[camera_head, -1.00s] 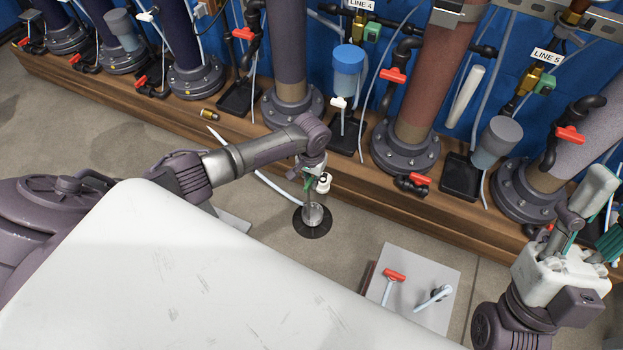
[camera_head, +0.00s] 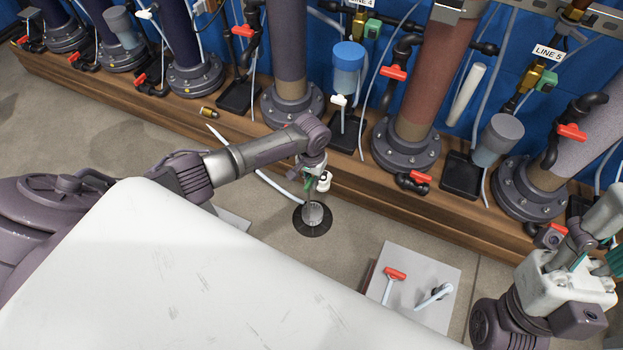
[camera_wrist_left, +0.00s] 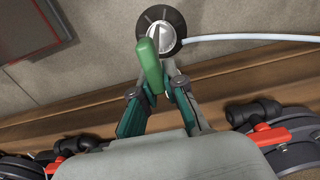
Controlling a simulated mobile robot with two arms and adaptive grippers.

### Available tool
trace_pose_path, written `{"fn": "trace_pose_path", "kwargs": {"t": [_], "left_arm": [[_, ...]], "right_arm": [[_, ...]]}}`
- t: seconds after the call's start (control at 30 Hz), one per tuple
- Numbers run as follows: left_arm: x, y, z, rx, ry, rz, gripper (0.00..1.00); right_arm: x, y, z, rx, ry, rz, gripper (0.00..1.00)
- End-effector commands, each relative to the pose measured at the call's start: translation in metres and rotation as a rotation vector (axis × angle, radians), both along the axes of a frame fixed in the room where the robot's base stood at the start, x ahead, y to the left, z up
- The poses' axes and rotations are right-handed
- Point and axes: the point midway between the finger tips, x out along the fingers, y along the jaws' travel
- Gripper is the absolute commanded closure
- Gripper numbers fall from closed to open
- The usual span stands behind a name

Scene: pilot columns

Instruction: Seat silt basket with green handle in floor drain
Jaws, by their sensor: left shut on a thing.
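My left gripper (camera_head: 313,178) is over the floor drain (camera_head: 325,229), a dark round ring in the floor. In the left wrist view the left gripper (camera_wrist_left: 158,92) is shut on the green handle (camera_wrist_left: 150,65) of the silt basket. The grey basket body (camera_head: 313,213) shows below the gripper, within the drain's outline. The wrist view also shows the drain ring (camera_wrist_left: 178,22) around the pale basket. I cannot tell how deep the basket sits. My right gripper (camera_head: 598,225) is at the right edge, far from the drain; its fingers are partly hidden.
A pale hose (camera_head: 270,182) runs along the floor to the drain. A wooden plinth (camera_head: 350,190) with flanged columns and red-handled valves stands behind. A grey board (camera_head: 420,300) at the front right bears a red-handled tool (camera_head: 393,280) and another small tool (camera_head: 434,295). Floor lies bare between drain and board.

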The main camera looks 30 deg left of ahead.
Motion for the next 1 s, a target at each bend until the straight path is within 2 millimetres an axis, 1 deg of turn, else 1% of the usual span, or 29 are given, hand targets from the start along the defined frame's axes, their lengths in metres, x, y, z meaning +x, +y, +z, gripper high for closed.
{"fn": "trace_pose_path", "kwargs": {"t": [0.07, 0.1, 0.27, 0.53, 0.67, 0.77, 1.0], "left_arm": [[0.0, 0.0, -0.001, 0.0, -0.001, 0.0, 1.0], [0.0, 0.0, -0.001, 0.0, -0.001, 0.0, 0.88], [0.0, 0.0, -0.001, 0.0, -0.001, 0.0, 0.61], [-0.001, 0.0, -0.001, 0.001, 0.001, 0.0, 0.6], [0.0, 0.0, 0.006, 0.0, -0.001, -0.001, 0.6], [0.001, 0.0, 0.02, -0.001, -0.003, -0.002, 0.6], [0.001, 0.0, 0.072, -0.001, -0.004, -0.001, 0.6]], "right_arm": [[-0.001, 0.0, 0.0, 0.003, -0.008, 0.001, 0.6], [-0.002, 0.0, 0.0, 0.005, -0.013, 0.001, 0.6], [-0.003, 0.0, 0.001, 0.005, -0.017, 0.002, 0.6], [-0.001, -0.001, 0.001, 0.005, -0.014, -0.001, 0.6], [-0.002, -0.001, 0.001, 0.005, -0.014, -0.002, 0.6], [-0.002, -0.001, 0.001, 0.004, -0.013, -0.001, 0.6], [-0.002, -0.001, 0.001, 0.004, -0.012, -0.001, 0.6]]}}
